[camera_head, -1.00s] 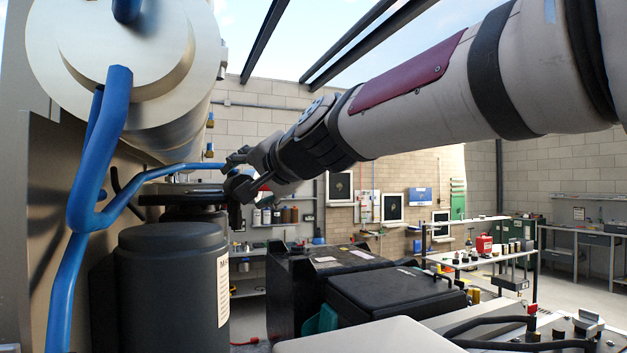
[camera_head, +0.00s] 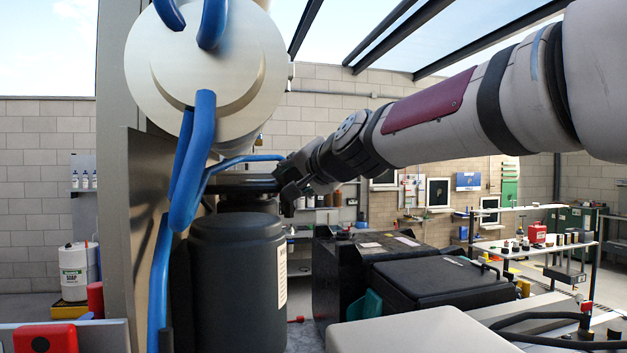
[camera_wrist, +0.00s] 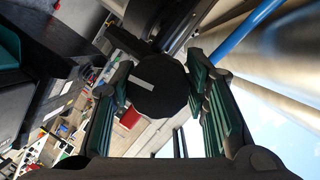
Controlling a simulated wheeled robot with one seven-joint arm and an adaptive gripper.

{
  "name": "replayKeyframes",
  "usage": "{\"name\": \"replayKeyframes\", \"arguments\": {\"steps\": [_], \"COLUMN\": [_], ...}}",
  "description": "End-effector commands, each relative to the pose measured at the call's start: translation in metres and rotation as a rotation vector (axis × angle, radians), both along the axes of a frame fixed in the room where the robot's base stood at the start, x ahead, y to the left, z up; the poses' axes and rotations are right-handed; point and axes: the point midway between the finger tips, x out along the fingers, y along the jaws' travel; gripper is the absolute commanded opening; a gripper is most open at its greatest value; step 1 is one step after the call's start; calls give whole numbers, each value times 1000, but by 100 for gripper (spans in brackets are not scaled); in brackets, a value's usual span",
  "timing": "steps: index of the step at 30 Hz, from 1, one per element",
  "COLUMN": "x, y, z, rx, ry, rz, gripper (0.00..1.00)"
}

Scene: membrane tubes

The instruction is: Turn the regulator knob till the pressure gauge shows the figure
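In the wrist view a round black knob (camera_wrist: 158,87) with a pale grey bar mark on its face lies between the two green-padded fingers of my gripper (camera_wrist: 160,82). The pads are very close to its sides, and I cannot tell whether they touch it. In the head view my gripper (camera_head: 288,193) is at the right end of a dark flat part (camera_head: 240,183), above and right of the black tank; the knob cannot be made out there. No readable pressure gauge shows in either view.
A large pale cylinder (camera_head: 205,70) with blue hoses (camera_head: 186,165) is at the upper left. A black tank (camera_head: 237,270) stands below the gripper. Black cases (camera_head: 440,280) lie to the right. In the wrist view a blue hose (camera_wrist: 245,30) runs at the upper right.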

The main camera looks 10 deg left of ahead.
Motion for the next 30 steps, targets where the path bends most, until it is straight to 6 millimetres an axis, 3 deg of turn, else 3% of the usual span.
{"name": "replayKeyframes", "arguments": {"steps": [21,22,24,30], "x": [1,1,1,0], "y": [-1,-1,-1,0], "z": [-1,-1,-1,-1], "rx": [-64,-64,-64,-64], "ry": [-29,-29,-29,-29], "rz": [-1,-1,-1,0], "gripper": [14,48,62,62]}}
